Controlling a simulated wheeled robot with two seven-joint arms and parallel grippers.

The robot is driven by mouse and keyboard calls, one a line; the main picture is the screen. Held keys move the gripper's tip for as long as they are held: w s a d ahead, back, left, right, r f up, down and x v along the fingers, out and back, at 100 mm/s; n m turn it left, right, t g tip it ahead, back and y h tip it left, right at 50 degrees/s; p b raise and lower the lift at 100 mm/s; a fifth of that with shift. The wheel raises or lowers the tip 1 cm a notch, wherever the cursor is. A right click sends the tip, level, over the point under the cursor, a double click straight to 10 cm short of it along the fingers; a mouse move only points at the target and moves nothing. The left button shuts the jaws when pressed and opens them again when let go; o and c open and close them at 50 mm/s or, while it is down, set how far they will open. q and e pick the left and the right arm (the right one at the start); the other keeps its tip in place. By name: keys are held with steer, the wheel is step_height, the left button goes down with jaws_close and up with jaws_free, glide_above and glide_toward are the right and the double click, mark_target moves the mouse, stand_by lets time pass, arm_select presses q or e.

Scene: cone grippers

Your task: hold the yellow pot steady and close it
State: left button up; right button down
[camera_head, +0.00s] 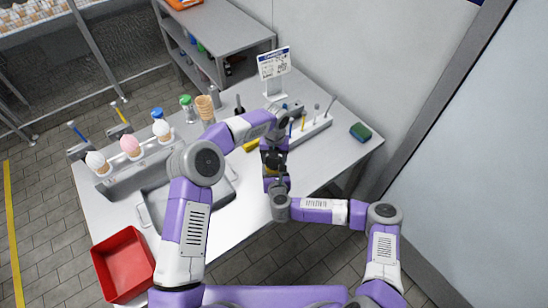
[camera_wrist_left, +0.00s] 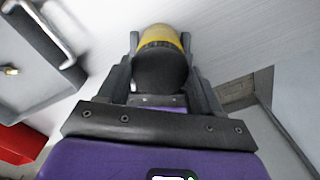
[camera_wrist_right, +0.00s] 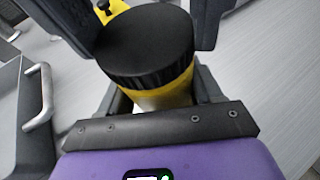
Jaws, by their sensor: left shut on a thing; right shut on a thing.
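The yellow pot (camera_wrist_right: 163,97) stands between the fingers of my right gripper (camera_head: 272,187), which is shut on its body in the right wrist view. A round black lid (camera_wrist_right: 150,42) with a ridged rim sits over the pot's mouth. How tightly it is seated cannot be told. My left gripper (camera_head: 272,150) is shut on the lid, with its fingers on either side of it. The left wrist view shows the dark lid (camera_wrist_left: 160,70) with the yellow pot (camera_wrist_left: 160,36) beyond it. In the head view the grippers and arms mostly hide both.
The table (camera_head: 316,165) holds a grey tray (camera_head: 160,203) at left, a red bin (camera_head: 122,263) at front left and a rack of cones (camera_head: 131,150). A tool holder (camera_head: 307,130), a sign (camera_head: 274,63) and a green sponge (camera_head: 360,131) stand at back right. Another yellow object (camera_wrist_right: 110,11) lies nearby.

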arm_select(q)
steer(key=shift+r+m, duration=0.1)
steer(key=shift+m, duration=0.3)
arm_select(e)
steer(key=shift+f, duration=0.1)
arm_select(q)
steer(key=o, duration=1.1)
step_height(320, 180, up, 12)
arm_select(e)
steer(key=shift+c, duration=0.5)
jaws_free()
